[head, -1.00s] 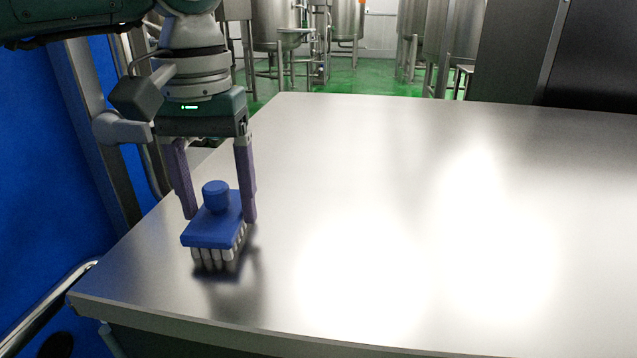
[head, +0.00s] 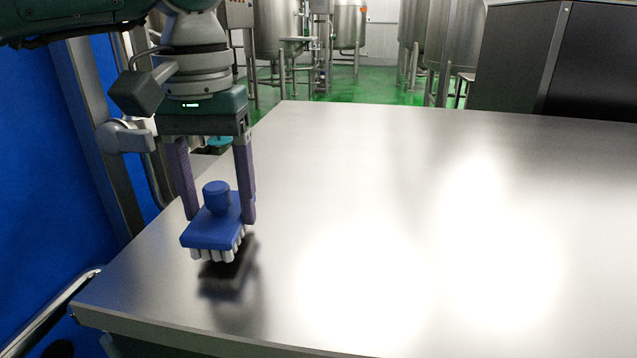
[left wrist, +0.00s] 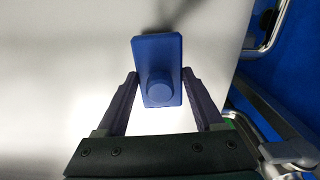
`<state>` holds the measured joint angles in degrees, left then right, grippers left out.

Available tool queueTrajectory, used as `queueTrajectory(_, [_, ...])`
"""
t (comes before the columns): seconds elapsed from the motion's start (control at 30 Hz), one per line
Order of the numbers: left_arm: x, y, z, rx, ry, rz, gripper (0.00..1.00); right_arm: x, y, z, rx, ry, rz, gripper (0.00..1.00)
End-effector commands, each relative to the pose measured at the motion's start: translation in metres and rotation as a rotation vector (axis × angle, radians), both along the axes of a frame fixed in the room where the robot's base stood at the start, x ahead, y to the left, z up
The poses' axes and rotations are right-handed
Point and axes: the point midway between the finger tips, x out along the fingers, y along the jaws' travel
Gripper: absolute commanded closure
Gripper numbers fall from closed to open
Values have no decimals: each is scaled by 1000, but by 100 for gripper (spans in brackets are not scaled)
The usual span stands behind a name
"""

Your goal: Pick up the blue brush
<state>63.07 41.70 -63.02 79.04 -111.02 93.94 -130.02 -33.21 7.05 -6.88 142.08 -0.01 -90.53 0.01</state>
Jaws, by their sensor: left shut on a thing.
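The blue brush (head: 212,233) has a flat block, a round knob on top and pale bristles below. It is at the left part of the metal table in the head view, and its bristles are clear of the surface, with a dark shadow beneath. My left gripper (head: 220,217) points down and is shut on the sides of the brush block. In the left wrist view the brush (left wrist: 158,55) sits between the two purple fingers of my left gripper (left wrist: 159,78). My right gripper is not in view.
The metal table (head: 380,180) is bare and free to the right of the brush. Its left edge runs close beside my left gripper. A blue wall (head: 40,180) and metal rails stand at the left. Steel tanks (head: 275,30) stand on the green floor behind.

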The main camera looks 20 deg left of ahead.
Motion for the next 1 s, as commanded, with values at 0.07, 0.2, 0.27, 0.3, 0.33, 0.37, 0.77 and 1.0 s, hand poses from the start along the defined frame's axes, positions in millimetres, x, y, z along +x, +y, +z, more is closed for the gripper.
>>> queueTrajectory(0.07, [1, 0, 17, -1, -3, 0, 89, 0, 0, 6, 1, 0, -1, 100])
queueTrajectory(0.2, [1, 0, 53, 0, -6, 0, 89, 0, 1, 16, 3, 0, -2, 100])
queueTrajectory(0.27, [1, 0, 72, 0, -6, 0, 89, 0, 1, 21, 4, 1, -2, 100])
queueTrajectory(0.3, [1, 0, 85, 0, -7, 0, 89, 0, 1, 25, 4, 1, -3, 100])
queueTrajectory(0.33, [1, 0, 95, 0, -7, 0, 89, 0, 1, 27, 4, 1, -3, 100])
queueTrajectory(0.37, [1, 0, 105, 0, -6, 0, 89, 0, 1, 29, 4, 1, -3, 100])
queueTrajectory(0.77, [0, 0, 182, 0, -2, 2, 89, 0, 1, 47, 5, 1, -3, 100])
queueTrajectory(1.0, [0, 0, 187, 0, 0, 1, 89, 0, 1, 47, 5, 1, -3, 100])
